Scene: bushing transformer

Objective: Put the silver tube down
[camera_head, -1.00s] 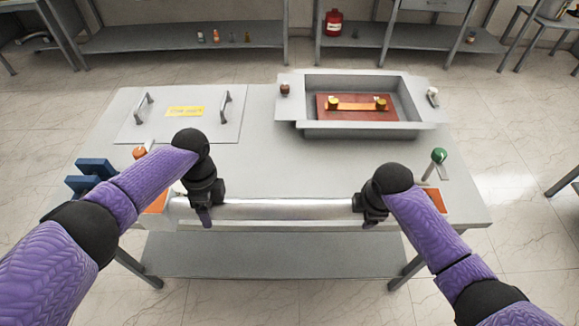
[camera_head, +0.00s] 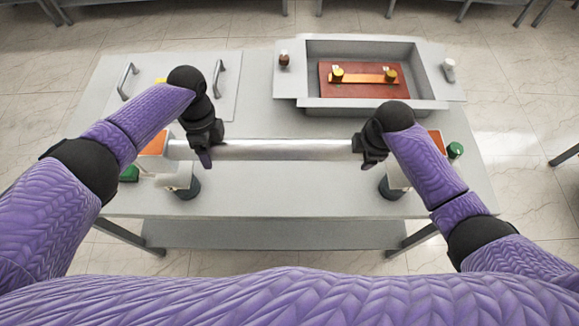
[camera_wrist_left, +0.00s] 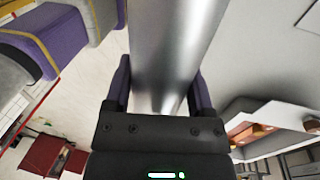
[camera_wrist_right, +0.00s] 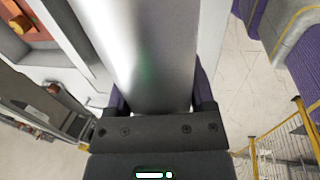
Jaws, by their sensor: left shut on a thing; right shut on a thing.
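The silver tube (camera_head: 285,149) lies level across the head view, between my two grippers, over the grey table. My left gripper (camera_head: 206,153) is shut on the tube near its left end. My right gripper (camera_head: 368,153) is shut on it near its right end. The tube also fills the middle of the left wrist view (camera_wrist_left: 172,50) and the right wrist view (camera_wrist_right: 145,55), between the fingers in each. Two pale supports with dark bases, left (camera_head: 184,180) and right (camera_head: 393,183), show just below its ends. I cannot tell whether the tube touches anything beneath.
A grey open box (camera_head: 300,75) with a red-brown block (camera_head: 345,90) inside stands at the table's back right. A panel with two handles (camera_head: 222,78) lies at the back left. Orange pieces (camera_head: 153,146) and green knobs (camera_head: 455,150) flank the tube.

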